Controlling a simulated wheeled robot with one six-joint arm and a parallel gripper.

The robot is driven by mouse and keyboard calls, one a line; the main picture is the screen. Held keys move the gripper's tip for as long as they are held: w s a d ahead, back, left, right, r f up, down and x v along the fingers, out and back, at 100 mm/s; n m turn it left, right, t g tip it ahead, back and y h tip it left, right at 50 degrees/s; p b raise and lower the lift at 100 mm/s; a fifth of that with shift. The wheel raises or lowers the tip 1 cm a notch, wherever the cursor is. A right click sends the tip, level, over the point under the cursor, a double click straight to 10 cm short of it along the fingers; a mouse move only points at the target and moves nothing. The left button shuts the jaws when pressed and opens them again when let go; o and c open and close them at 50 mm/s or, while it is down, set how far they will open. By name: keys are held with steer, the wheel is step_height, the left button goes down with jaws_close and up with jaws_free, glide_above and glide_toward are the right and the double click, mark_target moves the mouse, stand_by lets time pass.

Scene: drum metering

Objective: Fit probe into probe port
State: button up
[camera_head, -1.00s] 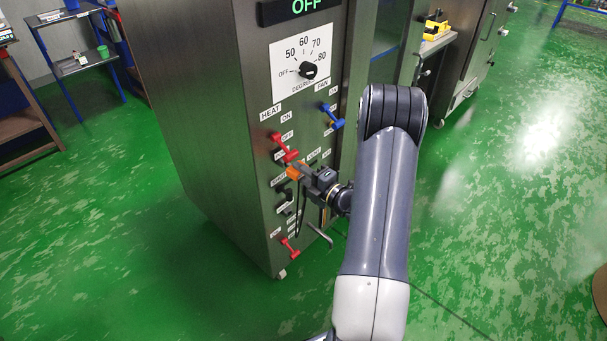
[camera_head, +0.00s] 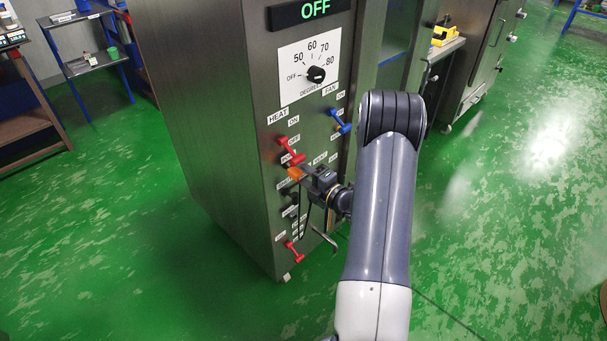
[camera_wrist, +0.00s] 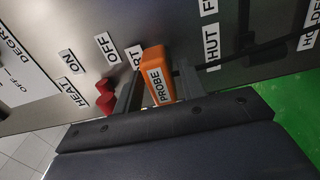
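The orange probe (camera_wrist: 155,75), labelled PROBE, sits between the fingers of my gripper (camera_wrist: 158,92) in the wrist view. The fingers are shut on it. In the head view the orange probe (camera_head: 296,173) is at the front of my gripper (camera_head: 306,172), close to the steel cabinet's control panel, just below the red HEAT handle (camera_head: 291,149). The probe's far end is close to the panel; I cannot tell whether it touches. The probe port itself cannot be made out. A label ending in "RT" (camera_wrist: 136,56) shows partly beside the probe.
The panel carries a DEGREES dial (camera_head: 316,75), a blue FAN handle (camera_head: 340,121) and a lower red handle (camera_head: 292,249). The red handle (camera_wrist: 105,97) is close to my left finger in the wrist view. Green floor (camera_head: 100,250) is open to the left.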

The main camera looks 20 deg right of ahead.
steer(key=shift+o, duration=1)
steer(key=v, duration=1)
steer(key=shift+s, duration=0.4)
steer(key=shift+d, duration=0.15)
steer(key=x, duration=1)
steer(key=shift+w, duration=0.35)
steer(key=shift+s, duration=0.3)
steer(key=shift+s, duration=0.1)
